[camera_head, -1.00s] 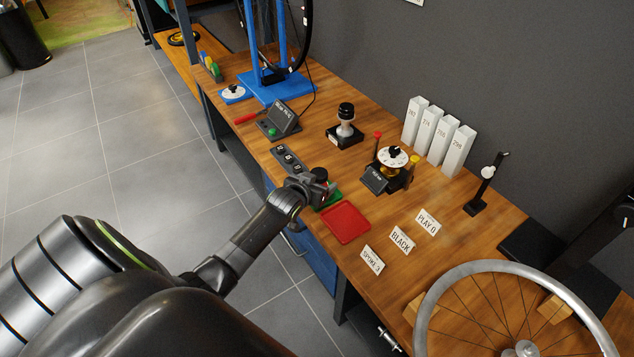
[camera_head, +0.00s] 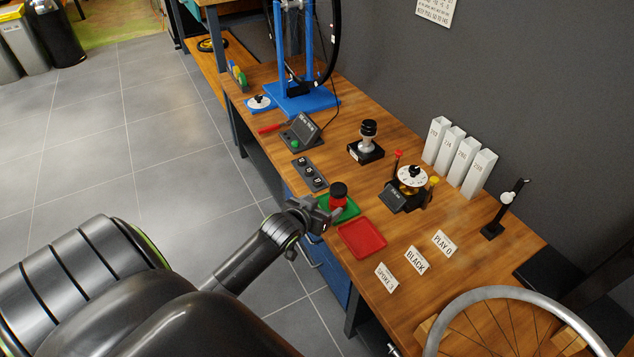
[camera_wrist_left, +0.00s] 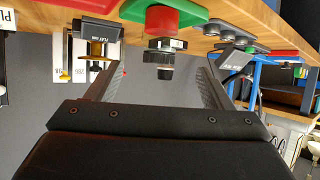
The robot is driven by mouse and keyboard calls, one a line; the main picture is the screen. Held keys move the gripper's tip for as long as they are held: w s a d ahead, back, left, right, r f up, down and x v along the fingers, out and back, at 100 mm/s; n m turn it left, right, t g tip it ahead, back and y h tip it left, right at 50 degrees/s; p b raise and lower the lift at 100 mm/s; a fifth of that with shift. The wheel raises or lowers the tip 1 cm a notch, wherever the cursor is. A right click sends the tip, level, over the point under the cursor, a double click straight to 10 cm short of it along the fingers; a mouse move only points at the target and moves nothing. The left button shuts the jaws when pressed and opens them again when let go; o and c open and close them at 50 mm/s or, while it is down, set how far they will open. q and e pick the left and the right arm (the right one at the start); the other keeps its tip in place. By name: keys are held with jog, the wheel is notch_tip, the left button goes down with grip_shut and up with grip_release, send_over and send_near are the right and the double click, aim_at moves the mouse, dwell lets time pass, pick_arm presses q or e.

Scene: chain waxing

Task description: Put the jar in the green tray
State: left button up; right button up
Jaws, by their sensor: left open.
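The jar (camera_head: 338,194), red with a black lid, stands upright in the green tray (camera_head: 352,209) near the front edge of the bench. In the left wrist view, which looks upside down, the jar (camera_wrist_left: 163,22) shows with its base in the green tray (camera_wrist_left: 190,8). My left gripper (camera_head: 328,215) is open and empty, just to the front left of the jar. In the wrist view its fingers lie apart with the jar beyond them, and I see no contact. My right gripper is not in view.
An empty red tray (camera_head: 362,238) lies beside the green tray. A dark three-button block (camera_head: 310,172) is behind it. A dial device (camera_head: 411,181) and a black-topped stand (camera_head: 367,142) are farther back. Signs and a wheel (camera_head: 500,292) occupy the near right.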

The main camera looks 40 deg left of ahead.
pick_arm(q)
jog(key=shift+v, duration=1.1)
jog(key=shift+f, duration=0.1)
jog(key=s+f+g, duration=0.2)
jog(key=s+f, duration=0.2)
jog(key=f, duration=0.3)
jog(key=s+a+f+g, duration=0.1)
jog(key=s+f, duration=0.3)
jog(key=f, duration=0.3)
jog(key=s+f+g, duration=0.2)
jog(key=s+f, duration=0.2)
jog(key=f, duration=0.3)
jog(key=s+d+f+g, duration=0.3)
jog(key=s+f, duration=0.5)
jog(key=s, duration=0.6)
jog(key=s+d+f+g, duration=0.3)
jog(key=s+f, duration=0.6)
jog(key=s, duration=0.5)
jog(key=shift+d+m, duration=0.35)
jog(key=shift+m, duration=0.05)
